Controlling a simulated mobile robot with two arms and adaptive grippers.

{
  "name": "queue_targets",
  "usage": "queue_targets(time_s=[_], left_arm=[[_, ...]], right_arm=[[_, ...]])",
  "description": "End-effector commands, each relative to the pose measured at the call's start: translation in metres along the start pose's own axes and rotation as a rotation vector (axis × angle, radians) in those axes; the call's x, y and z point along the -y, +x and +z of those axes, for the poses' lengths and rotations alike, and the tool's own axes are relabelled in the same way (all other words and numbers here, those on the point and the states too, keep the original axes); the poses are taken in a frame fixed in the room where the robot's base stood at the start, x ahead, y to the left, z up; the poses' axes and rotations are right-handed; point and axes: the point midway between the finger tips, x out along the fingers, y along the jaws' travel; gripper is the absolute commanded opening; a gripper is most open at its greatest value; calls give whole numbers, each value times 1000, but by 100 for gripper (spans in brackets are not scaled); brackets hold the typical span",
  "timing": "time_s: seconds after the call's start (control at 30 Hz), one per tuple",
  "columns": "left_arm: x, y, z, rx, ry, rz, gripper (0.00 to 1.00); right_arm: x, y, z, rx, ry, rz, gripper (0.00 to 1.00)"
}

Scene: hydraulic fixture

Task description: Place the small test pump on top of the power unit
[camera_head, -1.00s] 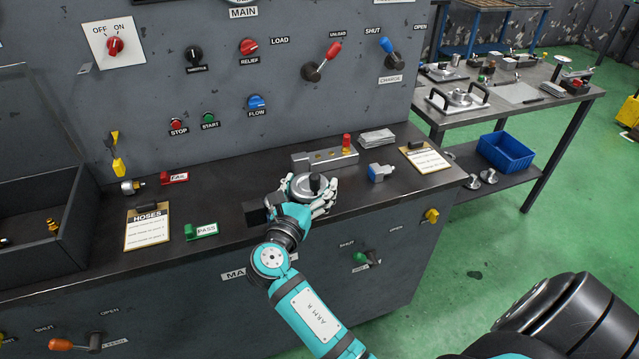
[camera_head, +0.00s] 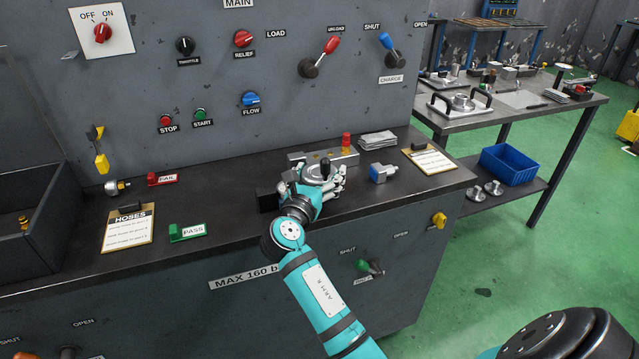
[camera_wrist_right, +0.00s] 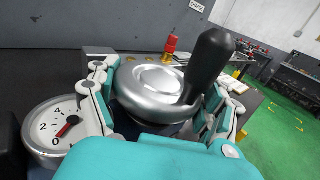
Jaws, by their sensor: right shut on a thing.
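The small test pump (camera_head: 314,174) is a round silver body with a black-knobbed lever. My right gripper (camera_head: 322,190) is shut around it at the dark ledge of the grey console (camera_head: 230,190). In the right wrist view the pump (camera_wrist_right: 150,92) sits between the two finger sets, its black knob leaning up and right. A white-faced gauge (camera_wrist_right: 58,128) shows at its left. I cannot tell whether the pump's underside touches the ledge. I cannot clearly tell which part is the power unit. My left gripper is not in view.
Just behind the pump lies a silver block with a red-topped fitting (camera_head: 346,141). A small blue-and-silver part (camera_head: 382,173) and a clipboard (camera_head: 430,158) are to the right. The green PASS tag (camera_head: 187,232) and HOSES clipboard (camera_head: 128,228) are left, with bare ledge between them and the pump.

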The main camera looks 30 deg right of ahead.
Motion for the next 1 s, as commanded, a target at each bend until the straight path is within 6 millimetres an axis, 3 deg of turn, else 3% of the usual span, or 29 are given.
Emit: queue_targets(time_s=[0.3,0.33,0.47,0.8,1.0], left_arm=[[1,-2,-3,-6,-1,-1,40],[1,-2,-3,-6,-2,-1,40],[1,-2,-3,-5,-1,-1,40],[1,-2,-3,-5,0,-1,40],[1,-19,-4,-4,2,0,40]], right_arm=[[0,0,0,1,-1,0,23],[0,0,-2,-1,-2,0,82],[0,0,-1,-1,-1,0,99],[0,0,2,0,0,0,100],[0,-31,5,-3,-2,2,100]])
